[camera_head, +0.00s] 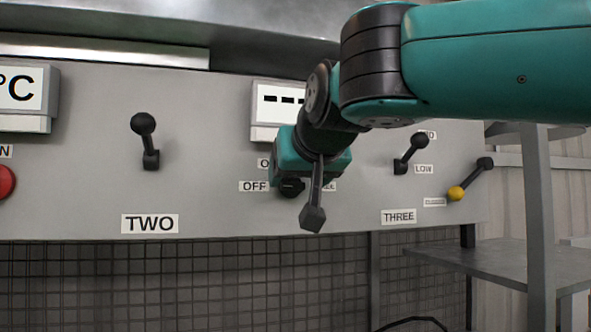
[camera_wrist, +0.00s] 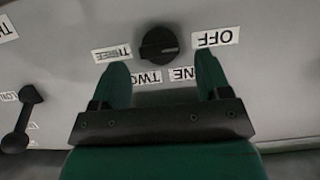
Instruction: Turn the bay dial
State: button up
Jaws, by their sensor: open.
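The bay dial is a small black round knob on the grey panel. In the wrist view the dial (camera_wrist: 158,45) is ringed by OFF, ONE, TWO and THREE labels, seen upside down, and a pale mark on it points right, near OFF. My gripper (camera_wrist: 162,62) is open and empty, with one green finger low on each side of the dial. I cannot tell how far the fingertips are from the panel. In the head view the dial (camera_head: 292,187) shows below my gripper's teal body, beside the OFF label; the arm covers some other labels.
On the grey panel (camera_head: 205,160), a black lever (camera_head: 143,125) stands above TWO and another lever (camera_head: 417,141) above THREE. A red button (camera_head: 5,182) is at the far left. A yellow-ended lever (camera_head: 456,193) is at the right. A metal shelf (camera_head: 510,262) stands at lower right.

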jog(key=shift+x, duration=0.9)
jog(key=c, duration=0.9)
